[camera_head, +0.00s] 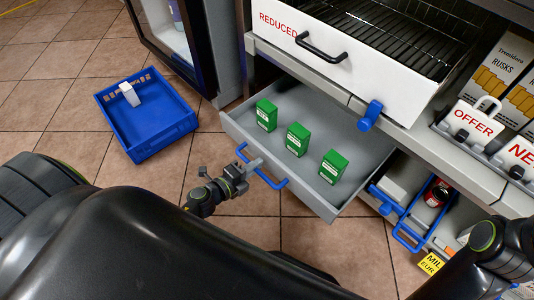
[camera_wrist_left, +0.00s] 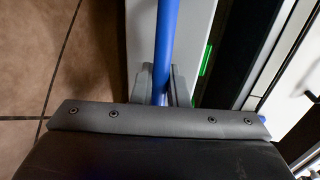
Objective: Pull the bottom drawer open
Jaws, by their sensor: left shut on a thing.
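The bottom drawer (camera_head: 311,193) is a grey drawer under the counter, standing open toward me. Three green boxes (camera_head: 297,139) stand inside it. A blue bar handle (camera_head: 268,179) is on its front panel. My left gripper (camera_head: 252,168) is at the left part of this handle. In the left wrist view the blue handle bar (camera_wrist_left: 165,45) runs between the two grey fingers, which are shut on it, and the drawer front (camera_wrist_left: 199,30) is close beside it. My right arm shows at the lower right, but its fingers do not show.
Above is a white drawer front (camera_head: 305,45) marked REDUCED, with a black handle and a wire rack behind. A blue crate (camera_head: 148,140) holding a white item stands on the tiled floor at left. A blue-framed basket (camera_head: 408,239) sits right of the drawer.

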